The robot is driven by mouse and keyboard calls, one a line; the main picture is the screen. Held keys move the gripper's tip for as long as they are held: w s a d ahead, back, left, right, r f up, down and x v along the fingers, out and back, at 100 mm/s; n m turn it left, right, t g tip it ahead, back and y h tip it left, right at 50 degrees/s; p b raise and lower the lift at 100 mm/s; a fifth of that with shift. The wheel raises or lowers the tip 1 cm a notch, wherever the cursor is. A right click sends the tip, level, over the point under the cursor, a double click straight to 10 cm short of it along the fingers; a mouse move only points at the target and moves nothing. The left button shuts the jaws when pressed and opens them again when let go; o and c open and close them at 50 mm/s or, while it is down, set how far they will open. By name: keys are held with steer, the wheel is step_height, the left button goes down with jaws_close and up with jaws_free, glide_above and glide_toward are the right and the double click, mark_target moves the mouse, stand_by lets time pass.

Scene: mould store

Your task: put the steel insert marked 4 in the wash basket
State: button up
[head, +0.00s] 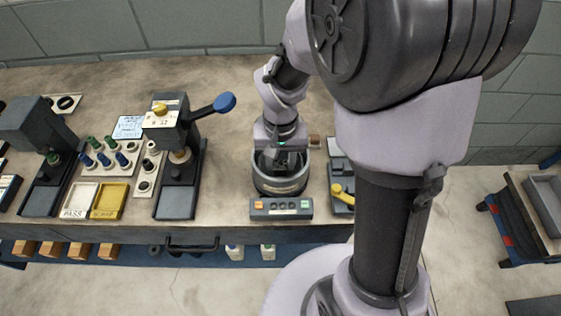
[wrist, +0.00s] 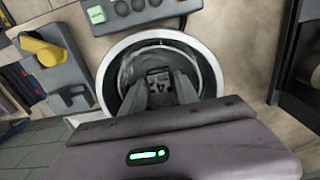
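The steel insert marked 4 (wrist: 159,84) is a small grey block between my fingertips in the wrist view, with its dark mark facing the camera. My gripper (wrist: 163,80) appears shut on it, a finger against each side. In the head view my gripper (head: 280,160) points down into a round dark vessel (head: 280,188). The wrist view shows this vessel from above, with a pale rim (wrist: 105,72) around the fingers. The wash basket is not clearly distinct inside it. In the head view the insert is hard to make out behind the fingers and rim.
A control box (head: 281,208) with coloured buttons stands in front of the vessel. A grey device with a yellow lever (head: 342,192) stands at its right. A press with a blue-knobbed lever (head: 180,150) stands at the left, beside white and yellow trays (head: 110,200).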

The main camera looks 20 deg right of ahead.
mark_target(281, 165)
steer(key=shift+o, duration=1)
steer(key=shift+r, duration=0.1)
step_height(281, 165, up, 12)
steer(key=p, duration=0.5)
steer(key=s+a+r+t+y, duration=0.1)
steer(key=s+a+r+t, duration=0.1)
steer(key=s+r, duration=0.3)
steer(key=s+a+r+t+y, duration=0.1)
steer(key=s+a+r+t, duration=0.1)
steer(key=s+r, duration=0.4)
steer(key=shift+s+r+m+t, duration=0.3)
steer(key=shift+s+m+t, duration=0.1)
steer(key=shift+s+t, duration=0.55)
step_height(281, 165, down, 3)
steer(key=b, duration=0.2)
steer(key=shift+b, duration=0.3)
